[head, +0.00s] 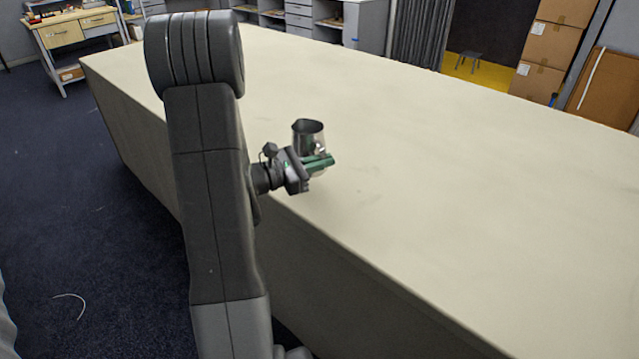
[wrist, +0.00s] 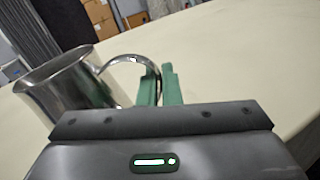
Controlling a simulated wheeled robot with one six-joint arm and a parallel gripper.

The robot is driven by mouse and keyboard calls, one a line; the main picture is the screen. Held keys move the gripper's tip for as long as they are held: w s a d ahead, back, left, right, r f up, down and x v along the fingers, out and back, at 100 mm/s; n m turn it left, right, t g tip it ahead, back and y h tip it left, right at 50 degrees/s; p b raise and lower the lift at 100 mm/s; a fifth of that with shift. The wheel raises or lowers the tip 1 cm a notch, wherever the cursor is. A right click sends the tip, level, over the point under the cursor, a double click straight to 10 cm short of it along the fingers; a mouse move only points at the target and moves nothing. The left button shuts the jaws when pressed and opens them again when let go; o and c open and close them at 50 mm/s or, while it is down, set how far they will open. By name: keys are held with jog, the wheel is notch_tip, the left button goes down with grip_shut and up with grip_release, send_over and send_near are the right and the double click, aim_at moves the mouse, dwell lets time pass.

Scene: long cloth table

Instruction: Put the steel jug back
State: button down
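The steel jug (head: 309,134) is shiny and open-topped, and looks about upright at the table's near edge in the head view. In the wrist view the jug (wrist: 72,88) fills the left side, its curved handle reaching right to the green fingers. My gripper (head: 326,161) is beside the jug, its fingers in front of the jug's lower part in the head view. In the wrist view my gripper (wrist: 160,82) has its fingers close together on the handle. The jug's base is largely hidden, so I cannot tell whether it touches the table.
The long cream cloth table (head: 450,190) is otherwise bare, with wide free room to the right and behind the jug. Cardboard boxes (head: 550,45) and a small stool (head: 469,60) stand beyond it. A wooden workbench (head: 75,32) is at the far left.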

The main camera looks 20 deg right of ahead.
jog(key=shift+f, duration=3.3)
jog(key=c, duration=1.6)
grip_release()
jog(key=a+b, duration=0.2)
jog(key=a, duration=1)
